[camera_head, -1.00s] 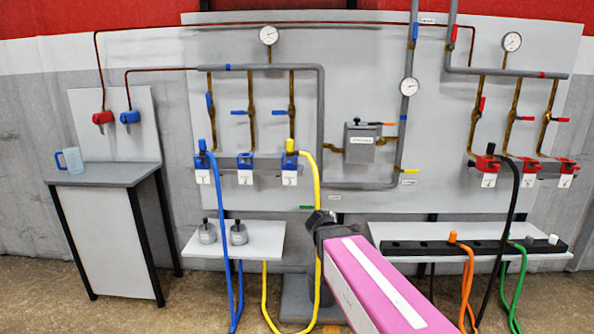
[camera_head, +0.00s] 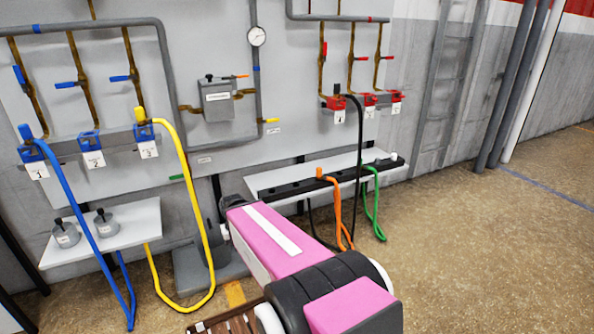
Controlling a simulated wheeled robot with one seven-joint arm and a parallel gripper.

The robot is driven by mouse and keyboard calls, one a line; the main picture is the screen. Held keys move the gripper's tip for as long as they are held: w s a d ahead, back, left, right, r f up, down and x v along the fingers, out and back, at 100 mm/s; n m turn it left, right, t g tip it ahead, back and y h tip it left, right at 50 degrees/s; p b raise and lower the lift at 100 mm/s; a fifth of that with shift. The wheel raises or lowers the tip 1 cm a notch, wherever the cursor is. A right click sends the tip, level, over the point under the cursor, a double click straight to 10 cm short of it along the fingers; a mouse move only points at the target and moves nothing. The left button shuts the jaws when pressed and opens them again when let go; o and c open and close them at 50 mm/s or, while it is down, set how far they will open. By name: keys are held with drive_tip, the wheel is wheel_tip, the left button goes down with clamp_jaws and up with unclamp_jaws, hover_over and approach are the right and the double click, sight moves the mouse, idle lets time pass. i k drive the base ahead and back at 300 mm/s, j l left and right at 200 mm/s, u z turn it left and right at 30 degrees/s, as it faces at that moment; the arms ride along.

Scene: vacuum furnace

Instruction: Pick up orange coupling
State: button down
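The orange coupling (camera_head: 319,173) stands upright in the black rail (camera_head: 290,189) on the right-hand shelf. It is the small orange end of the orange hose (camera_head: 338,215), which hangs down in front of the shelf to the floor. My pink arm (camera_head: 275,240) reaches in from the bottom toward the wall, to the left of the coupling and apart from it. The fingers of my gripper do not show; the far end of the arm is hidden behind the pink link.
A green hose (camera_head: 375,210) and a black hose (camera_head: 359,130) hang close to the orange one. The black hose runs up to the red valve blocks (camera_head: 340,103). A yellow hose (camera_head: 188,180) and blue hose (camera_head: 85,215) hang left. The floor at right (camera_head: 480,230) is clear.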

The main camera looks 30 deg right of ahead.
sight(318, 177)
drive_tip(key=z, duration=1.55)
drive_tip(key=i+j+u, duration=0.15)
drive_tip(key=i, duration=0.4)
drive_tip(key=i+j+u, duration=0.15)
drive_tip(key=i+j, duration=0.15)
drive_tip(key=i, duration=0.25)
